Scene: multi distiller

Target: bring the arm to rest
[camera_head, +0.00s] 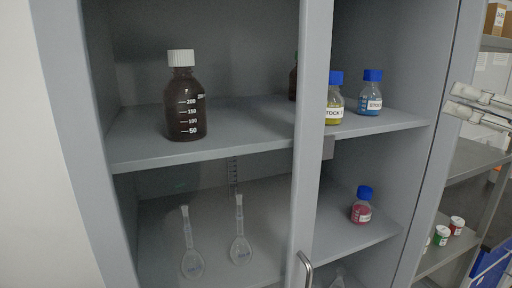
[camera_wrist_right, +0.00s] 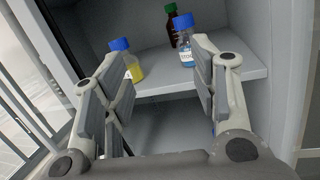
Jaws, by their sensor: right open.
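My right gripper (camera_head: 456,99) shows at the right edge of the head view, outside the grey cabinet and to the right of its frame. In the right wrist view my right gripper (camera_wrist_right: 155,70) has its fingers spread wide with nothing between them. Beyond the fingers are a yellow bottle (camera_wrist_right: 134,72) with a blue cap, partly behind the left finger, and a blue bottle (camera_wrist_right: 186,52) with a blue cap. They stand on the cabinet shelf, apart from the fingers as far as I can tell. My left gripper is not in view.
A large brown bottle (camera_head: 186,105) stands on the upper shelf (camera_head: 245,128). Two clear flasks (camera_head: 192,262) and a pink bottle (camera_head: 361,212) are lower down. The cabinet's upright frame (camera_head: 313,120) and a handle (camera_head: 304,268) stand in front. A metal rack (camera_head: 470,165) with small jars is at right.

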